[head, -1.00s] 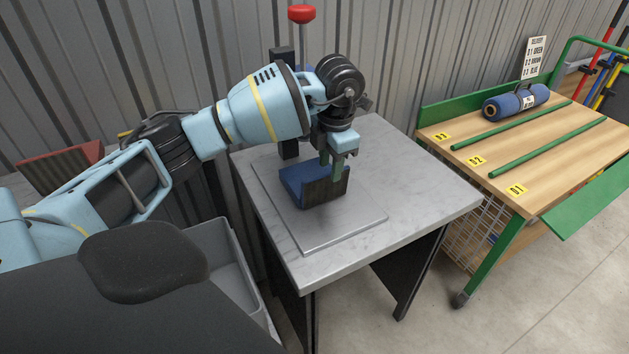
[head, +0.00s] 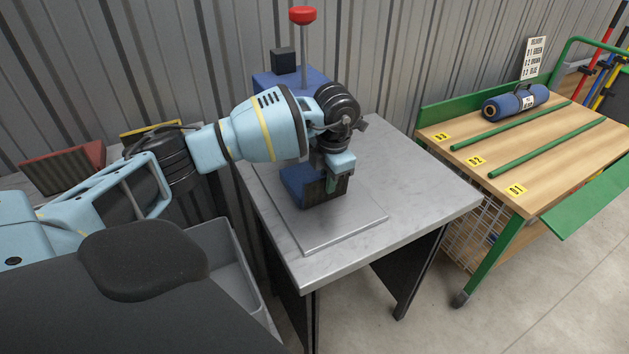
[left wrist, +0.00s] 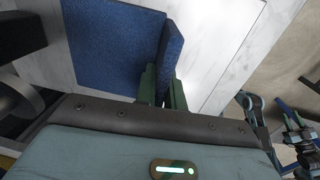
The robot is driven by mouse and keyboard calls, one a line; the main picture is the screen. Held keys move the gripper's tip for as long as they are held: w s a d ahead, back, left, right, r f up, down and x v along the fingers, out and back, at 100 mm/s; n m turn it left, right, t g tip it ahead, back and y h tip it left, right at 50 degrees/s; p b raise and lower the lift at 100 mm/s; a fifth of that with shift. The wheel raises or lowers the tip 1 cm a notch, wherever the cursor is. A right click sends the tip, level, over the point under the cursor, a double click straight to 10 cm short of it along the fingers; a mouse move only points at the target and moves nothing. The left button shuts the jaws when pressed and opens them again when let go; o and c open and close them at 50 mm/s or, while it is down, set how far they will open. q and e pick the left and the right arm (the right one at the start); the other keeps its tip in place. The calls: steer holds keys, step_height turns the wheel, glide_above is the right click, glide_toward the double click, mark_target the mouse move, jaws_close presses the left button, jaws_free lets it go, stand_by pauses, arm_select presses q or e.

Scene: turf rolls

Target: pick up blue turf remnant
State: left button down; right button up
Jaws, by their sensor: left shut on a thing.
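The blue turf remnant (head: 294,184) stands on the flat metal plate (head: 345,229) on the grey table. It has an L shape, with a flat part and an upright flap with a dark outer face. In the left wrist view its blue flat part (left wrist: 108,45) lies left of the flap. My left gripper (head: 335,184) points down over the flap and is shut on it. Its green fingers (left wrist: 163,92) are on both sides of the flap. My gripper and arm hide part of the remnant.
A post with a red knob (head: 302,15) and a blue body stands at the back of the table. A grey bin (head: 238,262) is at left front. A wooden-topped green cart (head: 540,150) on the right holds a blue roll (head: 515,101), green rails and yellow number labels.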

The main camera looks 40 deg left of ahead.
arm_select(q)
steer(key=shift+r, duration=0.1)
steer(key=shift+r, duration=0.8)
steer(key=s+d+r, duration=0.3)
steer(key=s+d, duration=0.7)
steer(key=d, duration=0.2)
steer(key=shift+s+d, duration=0.15)
steer(key=shift+r, duration=0.1)
